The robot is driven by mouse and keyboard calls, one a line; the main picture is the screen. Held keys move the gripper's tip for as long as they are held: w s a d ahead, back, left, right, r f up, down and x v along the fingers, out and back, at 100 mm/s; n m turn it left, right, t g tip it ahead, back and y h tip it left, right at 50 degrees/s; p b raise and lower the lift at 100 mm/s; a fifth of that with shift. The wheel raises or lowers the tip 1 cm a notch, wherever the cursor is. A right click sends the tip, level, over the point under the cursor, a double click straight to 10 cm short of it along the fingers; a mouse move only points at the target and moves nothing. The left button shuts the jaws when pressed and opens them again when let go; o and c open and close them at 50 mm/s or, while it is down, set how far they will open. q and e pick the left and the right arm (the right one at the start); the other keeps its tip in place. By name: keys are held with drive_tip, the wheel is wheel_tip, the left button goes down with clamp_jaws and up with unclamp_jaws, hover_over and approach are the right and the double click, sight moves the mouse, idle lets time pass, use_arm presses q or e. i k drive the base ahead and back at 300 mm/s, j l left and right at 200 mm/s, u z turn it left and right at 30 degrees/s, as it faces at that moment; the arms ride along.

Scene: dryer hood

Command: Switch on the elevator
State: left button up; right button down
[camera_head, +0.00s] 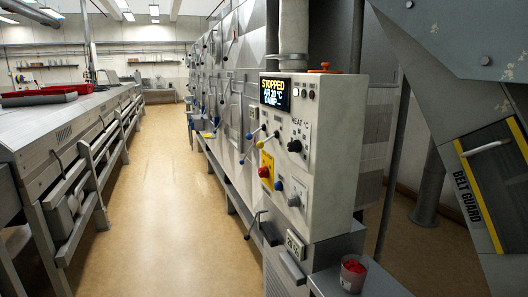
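A pale control box (335,140) stands right of centre, facing left into the aisle. Its lit display (275,93) reads STOPPED, AIR 20 °C and a DAMP line. Below are a black knob (295,146) under HEAT °C, a red button (264,172) on a yellow plate, a small blue-tipped control (278,185) and a grey control with a blue tip (294,201). Levers with coloured ball tips (261,144) stick out at its left edge. No label saying elevator is readable. Neither of my grippers is in view.
A grey machine part marked BELT GUARD (478,195) hangs at the right. A cup of red pieces (353,274) stands on a low grey shelf (385,285). A long grey bench (60,115) lines the left. The tan floor aisle (165,220) between is clear.

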sight(260, 144)
drive_tip(key=i+j, duration=0.3)
drive_tip(key=i, duration=0.25)
drive_tip(key=i+j, duration=0.35)
drive_tip(key=i, duration=0.2)
drive_tip(key=i+j, duration=0.3)
drive_tip(key=i, duration=0.25)
drive_tip(key=i+j, duration=0.3)
drive_tip(key=i, duration=0.25)
drive_tip(key=z, duration=0.05)
